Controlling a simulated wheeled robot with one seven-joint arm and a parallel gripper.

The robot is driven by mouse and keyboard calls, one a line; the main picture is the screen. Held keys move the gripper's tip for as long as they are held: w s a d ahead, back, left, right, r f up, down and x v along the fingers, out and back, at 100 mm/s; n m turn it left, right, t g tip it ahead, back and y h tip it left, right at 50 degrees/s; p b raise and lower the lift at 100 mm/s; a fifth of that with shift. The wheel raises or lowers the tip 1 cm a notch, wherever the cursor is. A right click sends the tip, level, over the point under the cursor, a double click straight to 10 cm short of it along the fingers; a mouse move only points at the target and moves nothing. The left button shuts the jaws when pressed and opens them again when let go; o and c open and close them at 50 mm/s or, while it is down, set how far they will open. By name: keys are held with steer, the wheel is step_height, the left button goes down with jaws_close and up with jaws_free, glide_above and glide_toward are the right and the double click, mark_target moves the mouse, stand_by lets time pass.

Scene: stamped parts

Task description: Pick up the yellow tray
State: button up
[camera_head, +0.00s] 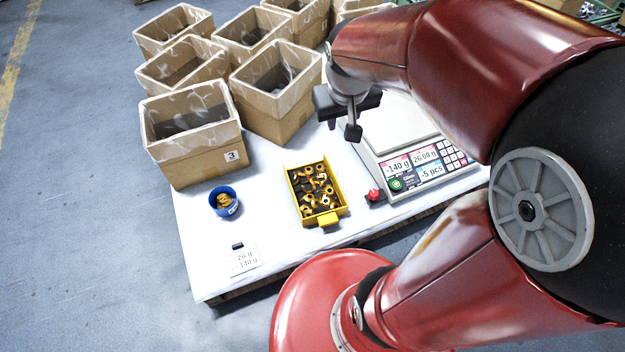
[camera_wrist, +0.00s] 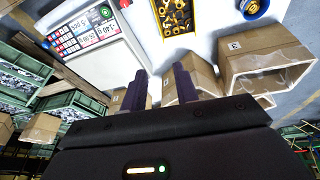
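The yellow tray (camera_head: 328,219) sits on the white-covered table in the head view, with its handle toward the front edge. It holds several small brass-coloured and dark parts. In the wrist view the yellow tray (camera_wrist: 197,18) is at the top, partly cut off by the frame. My gripper (camera_head: 343,127) is above the back of the table, beside the scale and behind and to the right of the tray. In the wrist view my gripper (camera_wrist: 161,88) has its two dark fingers apart with nothing held between them.
A scale (camera_head: 408,160) with a display and a red button (camera_head: 374,194) stands right of the tray. A blue cup (camera_head: 224,203) with parts and a label card (camera_head: 243,260) are to the left. Lined cardboard boxes (camera_head: 200,160) crowd behind. The table in front of the tray is clear.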

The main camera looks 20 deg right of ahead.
steer(key=w+d+f+g+b, duration=0.15)
steer(key=w+f, duration=0.35)
steer(key=f, duration=0.5)
steer(key=w+d+f+g+b, duration=0.15)
steer(key=w+f, duration=0.25)
steer(key=f, duration=0.6)
steer(key=shift+y, duration=0.5)
steer(key=f, duration=0.6)
steer(key=d+f, duration=0.1)
steer(key=f, duration=0.6)
steer(key=d+f+b, duration=0.1)
steer(key=f, duration=0.6)
steer(key=shift+w+f, duration=0.1)
steer(key=shift+w, duration=0.25)
jaws_close()
